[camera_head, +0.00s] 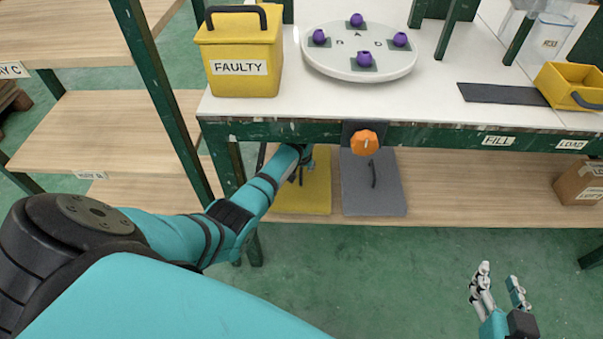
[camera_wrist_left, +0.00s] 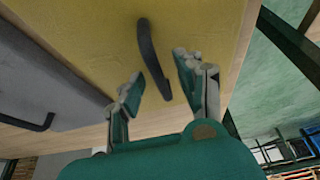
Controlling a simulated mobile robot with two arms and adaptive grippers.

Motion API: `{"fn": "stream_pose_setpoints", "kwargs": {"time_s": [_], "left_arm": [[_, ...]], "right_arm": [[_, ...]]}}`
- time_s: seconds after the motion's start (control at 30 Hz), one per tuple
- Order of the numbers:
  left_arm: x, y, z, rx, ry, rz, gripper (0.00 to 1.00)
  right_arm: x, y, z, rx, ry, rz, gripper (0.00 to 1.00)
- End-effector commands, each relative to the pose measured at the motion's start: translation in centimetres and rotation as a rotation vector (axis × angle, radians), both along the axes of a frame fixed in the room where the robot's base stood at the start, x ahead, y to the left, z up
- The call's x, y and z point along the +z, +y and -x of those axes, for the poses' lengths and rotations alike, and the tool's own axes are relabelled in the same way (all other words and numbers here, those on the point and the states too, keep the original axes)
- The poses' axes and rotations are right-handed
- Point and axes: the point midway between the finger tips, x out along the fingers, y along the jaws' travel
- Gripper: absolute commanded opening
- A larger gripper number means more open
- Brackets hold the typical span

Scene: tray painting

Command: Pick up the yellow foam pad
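The yellow foam pad (camera_head: 312,198) lies on the wooden lower shelf under the table. It also shows in the left wrist view (camera_wrist_left: 90,40), with a black curved handle (camera_wrist_left: 147,45) standing up from it. My left gripper (camera_head: 300,166) reaches in under the table edge, over the pad. In the left wrist view its fingers (camera_wrist_left: 158,80) are apart, and the lower end of the handle appears between them. I cannot tell whether a finger touches it. My right gripper (camera_head: 499,285) is open and empty above the floor at the lower right.
A grey pad (camera_head: 388,190) with a black handle lies right beside the yellow pad. An orange knob (camera_head: 364,143) sits on the green table edge above. A table leg (camera_head: 228,160) stands left of my left forearm. The shelf right of the grey pad is clear up to a cardboard box (camera_head: 577,186).

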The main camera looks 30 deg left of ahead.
Motion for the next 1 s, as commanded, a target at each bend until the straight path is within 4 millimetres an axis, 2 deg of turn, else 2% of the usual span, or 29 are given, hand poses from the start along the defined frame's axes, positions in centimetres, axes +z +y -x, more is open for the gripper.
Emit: {"fn": "stream_pose_setpoints", "kwargs": {"time_s": [0.03, 0.2, 0.27, 0.9, 1.0], "left_arm": [[0.00, 0.02, 0.01, 0.000, 0.000, 0.000, 0.28], [0.00, 0.01, 0.02, 0.000, 0.000, 0.000, 0.06], [0.00, 0.01, 0.02, 0.000, 0.000, 0.000, 0.00], [0.18, 0.01, -0.02, 0.000, -0.001, -0.001, 0.00], [0.49, 0.01, -0.02, 0.000, -0.001, -0.001, 0.00]], "right_arm": [[-0.01, 0.00, 0.00, 0.000, 0.000, 0.000, 0.39], [-0.03, 0.00, 0.01, 0.000, 0.001, 0.000, 0.39], [-0.03, 0.00, 0.00, 0.000, 0.002, 0.000, 0.39], [-0.06, -0.01, 0.04, 0.000, 0.008, 0.002, 0.39], [-0.58, -0.25, 0.43, -0.003, 0.045, 0.011, 0.39]]}}
